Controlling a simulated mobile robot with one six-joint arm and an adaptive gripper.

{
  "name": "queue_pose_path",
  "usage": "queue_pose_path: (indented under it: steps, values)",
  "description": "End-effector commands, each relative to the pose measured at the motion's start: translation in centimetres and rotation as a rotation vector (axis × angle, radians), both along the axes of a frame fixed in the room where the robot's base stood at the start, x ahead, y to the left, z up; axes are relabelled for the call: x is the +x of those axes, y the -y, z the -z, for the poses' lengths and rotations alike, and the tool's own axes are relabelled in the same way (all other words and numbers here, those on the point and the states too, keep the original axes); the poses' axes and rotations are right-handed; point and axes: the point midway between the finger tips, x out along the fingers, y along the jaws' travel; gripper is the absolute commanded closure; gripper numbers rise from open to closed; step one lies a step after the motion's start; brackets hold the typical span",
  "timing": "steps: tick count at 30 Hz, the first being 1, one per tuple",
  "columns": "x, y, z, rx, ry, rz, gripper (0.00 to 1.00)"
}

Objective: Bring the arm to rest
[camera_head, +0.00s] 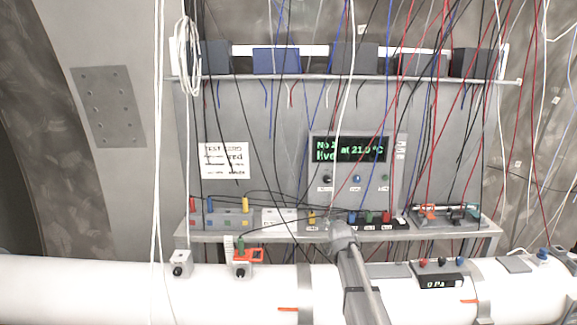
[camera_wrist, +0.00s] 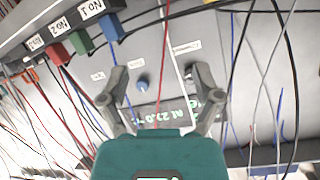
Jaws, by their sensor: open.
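My arm (camera_head: 358,280) rises from the bottom edge of the head view, right of centre, and reaches over the white pipe towards the bench. Its far end is near the bench's front edge, below the display panel; the fingers cannot be made out there. In the wrist view my gripper (camera_wrist: 160,78) has its two grey fingers spread apart with nothing held between them. Beyond the fingers is the panel with a blue knob (camera_wrist: 142,84) and a green-lettered display (camera_wrist: 165,113), partly hidden by the gripper.
Many loose cables hang in front of the panel (camera_head: 350,150) and cross close to my gripper. A row of coloured connectors (camera_head: 370,218) lines the bench (camera_head: 455,236). The white pipe (camera_head: 90,285) carries small boxes, red-orange handles and a pressure readout (camera_head: 440,282).

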Motion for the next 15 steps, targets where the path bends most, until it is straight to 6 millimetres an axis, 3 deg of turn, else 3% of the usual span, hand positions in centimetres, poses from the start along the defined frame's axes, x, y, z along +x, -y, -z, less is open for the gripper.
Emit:
queue_pose_path:
  steps: [1, 6, 15]
  values:
    - [-2.4, 0.1, 2.3, -0.014, -0.061, 0.002, 0.18]
    - [-8.5, 0.3, 7.7, -0.061, -0.277, -0.009, 0.18]
    - [-19.9, 0.1, 15.4, -0.120, -0.636, -0.075, 0.18]
